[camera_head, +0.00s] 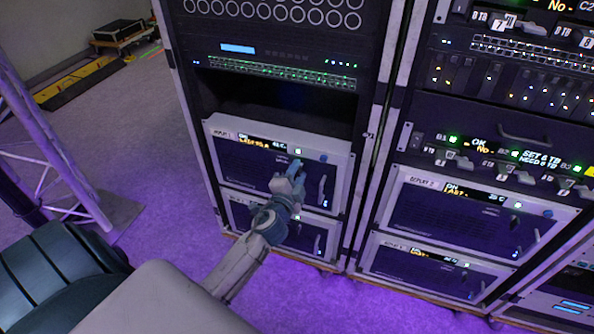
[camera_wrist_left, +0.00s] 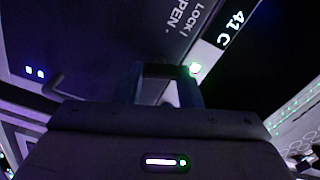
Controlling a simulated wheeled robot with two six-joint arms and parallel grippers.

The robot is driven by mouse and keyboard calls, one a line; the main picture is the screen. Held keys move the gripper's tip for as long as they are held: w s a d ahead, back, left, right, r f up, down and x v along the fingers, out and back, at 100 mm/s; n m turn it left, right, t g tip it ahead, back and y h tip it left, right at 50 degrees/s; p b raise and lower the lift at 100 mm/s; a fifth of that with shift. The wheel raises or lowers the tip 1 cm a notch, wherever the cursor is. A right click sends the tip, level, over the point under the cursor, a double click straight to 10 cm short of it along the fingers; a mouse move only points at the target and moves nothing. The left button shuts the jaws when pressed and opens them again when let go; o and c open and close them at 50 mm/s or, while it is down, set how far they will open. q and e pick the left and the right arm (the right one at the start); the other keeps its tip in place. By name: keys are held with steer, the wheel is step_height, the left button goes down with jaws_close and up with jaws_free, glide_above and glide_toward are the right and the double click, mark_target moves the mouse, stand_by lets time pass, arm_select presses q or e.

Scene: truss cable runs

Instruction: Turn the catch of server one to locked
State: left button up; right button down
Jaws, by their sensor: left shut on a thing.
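Server one (camera_head: 232,165) is the upper light-framed unit in the left rack, with a small display (camera_head: 262,143) and a lit green lamp (camera_head: 298,151). My left gripper (camera_head: 295,168) reaches its front from below and is shut at the catch, to the left of the unit's right handle. In the left wrist view the fingers (camera_wrist_left: 168,88) stand against the dark panel, beside the printed words LOCK and OPEN (camera_wrist_left: 188,18). The catch is mostly hidden between the fingers, so its angle cannot be told. My right gripper is not in view.
A similar unit (camera_head: 240,215) sits directly below. The right rack holds two more such units (camera_head: 465,215) and a panel with switches (camera_head: 500,165). A truss leg (camera_head: 70,165) stands at left. The purple floor (camera_head: 150,150) between truss and rack is clear.

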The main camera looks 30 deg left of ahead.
arm_select(q)
steer(key=shift+m+p, duration=0.5)
steer(key=shift+m, duration=1.5)
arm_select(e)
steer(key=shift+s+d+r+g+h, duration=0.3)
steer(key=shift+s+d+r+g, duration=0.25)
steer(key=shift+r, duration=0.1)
arm_select(q)
steer(key=shift+f, duration=0.1)
steer(key=o, duration=1)
steer(key=b+v, duration=0.1)
steer(key=v, duration=0.9)
steer(key=shift+s+d+b, duration=0.1)
steer(key=shift+s+b, duration=0.3)
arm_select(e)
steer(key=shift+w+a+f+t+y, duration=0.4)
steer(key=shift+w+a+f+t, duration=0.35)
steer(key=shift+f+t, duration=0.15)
